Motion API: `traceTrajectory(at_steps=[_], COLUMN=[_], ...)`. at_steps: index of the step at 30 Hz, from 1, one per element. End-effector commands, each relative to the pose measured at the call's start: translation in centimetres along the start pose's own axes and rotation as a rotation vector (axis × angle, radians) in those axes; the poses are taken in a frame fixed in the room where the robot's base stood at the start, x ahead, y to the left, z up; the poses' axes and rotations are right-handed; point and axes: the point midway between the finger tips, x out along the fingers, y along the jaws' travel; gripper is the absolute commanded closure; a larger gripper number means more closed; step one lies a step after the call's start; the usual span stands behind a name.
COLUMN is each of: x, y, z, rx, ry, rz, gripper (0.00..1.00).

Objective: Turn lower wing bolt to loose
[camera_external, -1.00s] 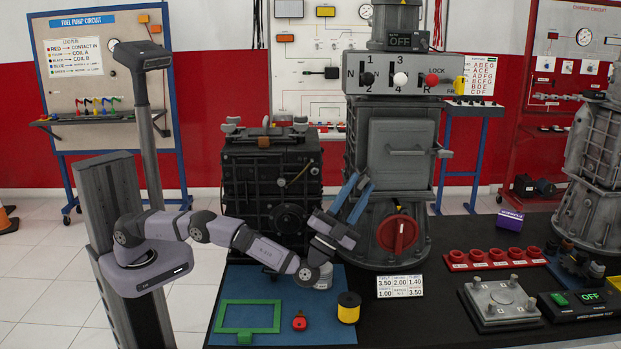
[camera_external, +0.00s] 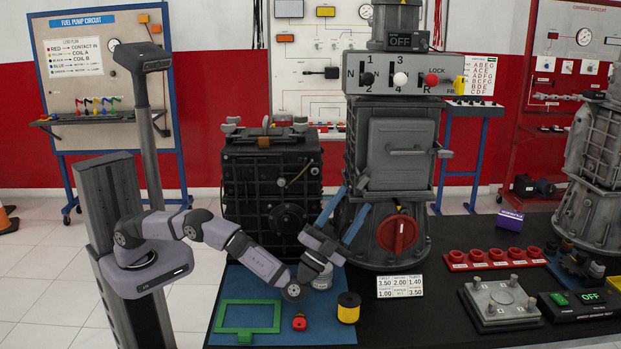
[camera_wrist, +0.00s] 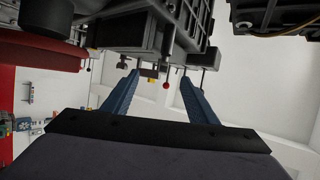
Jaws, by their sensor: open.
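My gripper (camera_external: 357,198) is open and empty, with its blue fingers spread and pointing up and right. It is between the black engine block (camera_external: 250,185) and the grey gearbox tower (camera_external: 402,150), in front of them in the picture. In the wrist view the two blue fingers of the gripper (camera_wrist: 160,78) point toward thin rods under a dark housing (camera_wrist: 155,40). One rod has a red tip (camera_wrist: 167,85) that appears between the fingers. I cannot make out for certain which part is the lower wing bolt. Wing-shaped knobs (camera_external: 231,125) show on top of the black block.
A red round handle (camera_external: 397,234) is on the tower's lower front, close to my fingers. A blue mat (camera_external: 270,280) holds a green frame (camera_external: 247,332), a small red part (camera_external: 299,322) and a yellow-and-black spool (camera_external: 348,308). A price card (camera_external: 399,286) stands nearby.

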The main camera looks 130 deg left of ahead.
Motion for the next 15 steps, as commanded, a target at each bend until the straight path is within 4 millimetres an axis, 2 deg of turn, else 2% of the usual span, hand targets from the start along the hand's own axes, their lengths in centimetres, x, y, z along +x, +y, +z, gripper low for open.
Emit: traceTrajectory(at_steps=[5,9,15], x=[2.1,3.6,4.0], y=[0.1,0.6,1.0], z=[-1.9,-3.9,-6.6], rx=[-0.137,-0.321,-0.643], ry=[0.028,0.032,-0.046], rz=[0.124,0.3,0.622], gripper=[0.47,0.47,0.47])
